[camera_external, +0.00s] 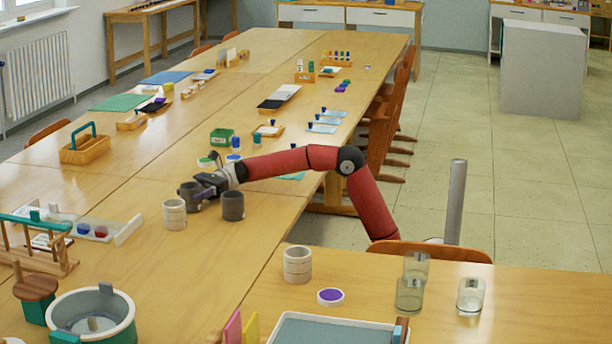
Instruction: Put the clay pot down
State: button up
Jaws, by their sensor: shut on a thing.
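My gripper (205,184), at the end of my red arm, is shut on a dark grey clay pot (189,196). The pot looks upright and is at or just above the long wooden table (150,265); I cannot tell whether its base touches the wood. The gripper hides part of the pot's right side. A second dark grey pot (232,206) stands close by on the right. A pale ringed pot (174,214) stands just in front and to the left of the held one.
Another pale pot (297,265) stands on the near right table, beside a purple-topped dish (330,296) and clear glasses (470,296). A green box (222,137) and small jars lie behind my gripper. The table in front of the pots is bare.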

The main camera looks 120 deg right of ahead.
jog(key=o, duration=1.1)
jog(key=shift+f, duration=0.25)
jog(key=shift+r, duration=0.1)
jog(key=shift+s+r, duration=0.1)
jog(key=shift+s, duration=0.05)
jog(key=v, duration=0.7)
jog(key=shift+s+d, duration=0.1)
